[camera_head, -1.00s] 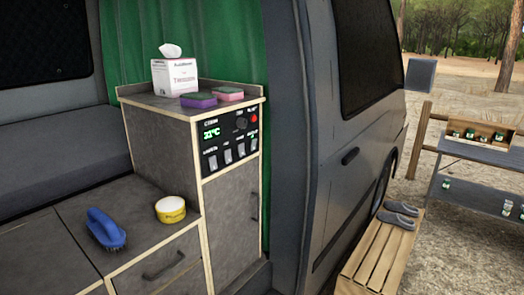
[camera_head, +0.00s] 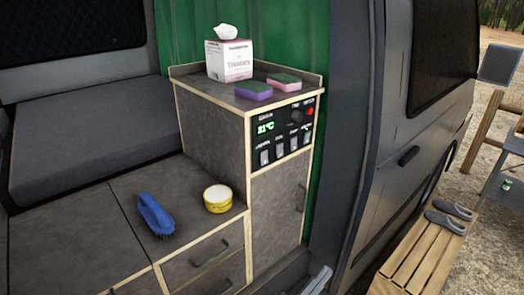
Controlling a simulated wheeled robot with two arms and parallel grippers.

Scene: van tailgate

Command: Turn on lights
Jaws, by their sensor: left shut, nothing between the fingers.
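A black control panel (camera_head: 285,133) is set in the upper front of the grey cabinet. It carries a green temperature display (camera_head: 265,128), a dark knob (camera_head: 297,116), a small red light or button (camera_head: 310,111) and a row of several light rocker switches (camera_head: 279,148). The labels are too small to read surely, and I cannot tell which switch is for the lights. My left gripper (camera_head: 320,279) just shows at the bottom edge, below and apart from the panel. It is shut and empty. My right gripper is not in view.
A tissue box (camera_head: 230,62) and two sponges (camera_head: 254,90) stand on the cabinet (camera_head: 212,127). A blue brush (camera_head: 155,215) and a yellow tin (camera_head: 217,199) lie on the lower counter. The van's side (camera_head: 415,140) and a slatted bench (camera_head: 425,258) with slippers are at right.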

